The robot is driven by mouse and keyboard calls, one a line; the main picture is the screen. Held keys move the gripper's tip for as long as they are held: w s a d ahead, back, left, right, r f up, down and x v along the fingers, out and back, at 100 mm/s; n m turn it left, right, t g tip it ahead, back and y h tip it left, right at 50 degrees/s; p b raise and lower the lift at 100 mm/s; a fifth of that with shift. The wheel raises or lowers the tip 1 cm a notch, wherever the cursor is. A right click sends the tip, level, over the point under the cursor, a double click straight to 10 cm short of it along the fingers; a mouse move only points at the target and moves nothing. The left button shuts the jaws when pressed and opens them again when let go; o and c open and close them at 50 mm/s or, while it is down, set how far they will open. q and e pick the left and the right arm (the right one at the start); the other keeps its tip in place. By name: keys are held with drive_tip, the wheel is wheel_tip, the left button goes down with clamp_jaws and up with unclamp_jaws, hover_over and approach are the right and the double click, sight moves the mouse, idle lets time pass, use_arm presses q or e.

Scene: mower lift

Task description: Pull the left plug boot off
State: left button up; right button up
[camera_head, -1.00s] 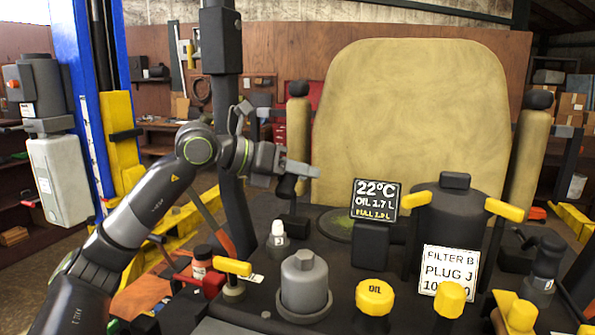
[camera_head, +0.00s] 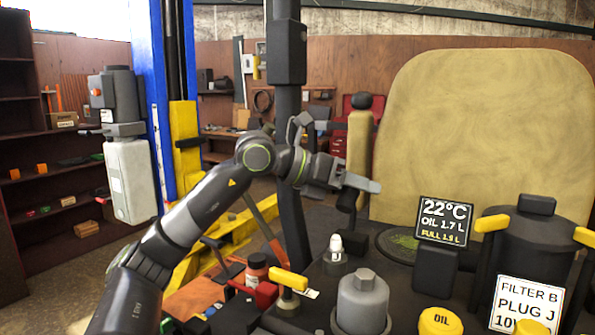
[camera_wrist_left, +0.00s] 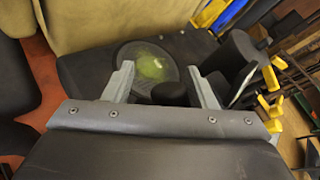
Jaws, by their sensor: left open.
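My left gripper (camera_head: 362,184) is at the mower's left side, in front of the tan armrest. Its two fingers stand apart in the left wrist view (camera_wrist_left: 160,85). A dark boot-like part (camera_head: 346,201) shows just under the fingers in the head view. A dark rounded part (camera_wrist_left: 170,94) shows between the fingers in the wrist view; I cannot tell whether it is the same part or touches them. A white-tipped plug (camera_head: 336,244) stands below the gripper on the dark deck, with nothing on its tip. My right gripper is not in view.
A grey canister (camera_head: 362,300), a yellow oil cap (camera_head: 440,321) and a yellow-handled valve (camera_head: 289,279) stand at the front. A display (camera_head: 445,221) and a label sign (camera_head: 526,304) are to the right. The tan seat (camera_head: 480,130) rises behind; a dark post (camera_head: 290,150) stands beside my arm.

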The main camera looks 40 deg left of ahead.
use_arm(q)
drive_tip(key=b+v, duration=1)
drive_tip(key=v, duration=0.6)
drive_tip(key=shift+d, duration=0.15)
drive_tip(key=shift+s+r, duration=0.1)
